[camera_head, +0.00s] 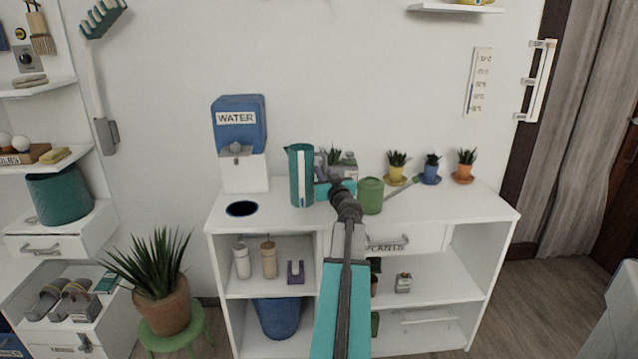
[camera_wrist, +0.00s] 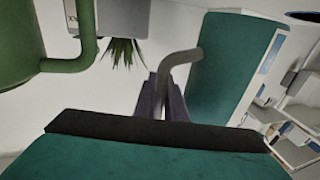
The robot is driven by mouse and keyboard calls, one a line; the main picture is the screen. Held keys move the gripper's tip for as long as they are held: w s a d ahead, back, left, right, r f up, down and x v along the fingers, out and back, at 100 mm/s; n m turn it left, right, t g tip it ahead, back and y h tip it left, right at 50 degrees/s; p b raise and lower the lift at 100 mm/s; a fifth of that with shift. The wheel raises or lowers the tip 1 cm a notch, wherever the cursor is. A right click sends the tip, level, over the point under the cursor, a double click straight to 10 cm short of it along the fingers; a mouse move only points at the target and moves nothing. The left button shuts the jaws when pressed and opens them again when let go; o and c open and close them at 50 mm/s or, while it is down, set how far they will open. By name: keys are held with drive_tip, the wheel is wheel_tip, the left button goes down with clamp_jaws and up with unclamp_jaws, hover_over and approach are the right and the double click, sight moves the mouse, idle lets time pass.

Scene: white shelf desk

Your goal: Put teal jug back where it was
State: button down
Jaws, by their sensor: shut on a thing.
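The teal jug (camera_head: 301,175) is upright over the white desk top, right of the water dispenser. It has a pale vertical strip on its side. I cannot tell whether its base touches the surface. My gripper (camera_head: 321,168) is at its right side, partly hidden by my own wrist. In the wrist view the jug (camera_wrist: 225,70) is on the right, and its grey handle runs down between the fingers of my gripper (camera_wrist: 165,97), which are shut on it. A dark round spot with a blue rim (camera_head: 242,208) lies on the desk top left of the jug.
The blue and white water dispenser (camera_head: 240,145) stands at the back left. A green can (camera_head: 370,195) is close on the gripper's right, with a small potted plant and a grey box behind. Yellow (camera_head: 397,169), blue (camera_head: 431,170) and orange (camera_head: 465,167) pots stand farther right.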

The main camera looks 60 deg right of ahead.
drive_tip(key=shift+w+d, duration=0.1)
drive_tip(key=shift+w, duration=0.15)
drive_tip(key=shift+w+d+f+b, duration=0.1)
drive_tip(key=shift+w+f+b, duration=0.1)
drive_tip(key=shift+f+b, duration=0.3)
drive_tip(key=shift+w+d+f+b, duration=0.15)
drive_tip(key=shift+f+b, duration=0.15)
drive_tip(key=shift+f, duration=0.4)
drive_tip(key=shift+w+d+f+b, duration=0.1)
drive_tip(key=shift+w+f+b, duration=0.1)
drive_tip(key=shift+f+b, duration=0.3)
drive_tip(key=shift+a+f, duration=0.1)
drive_tip(key=shift+f, duration=0.05)
drive_tip(key=c, duration=1.8)
unclamp_jaws()
drive_tip(key=shift+p+v, duration=1.05)
drive_tip(key=shift+v, duration=4.95)
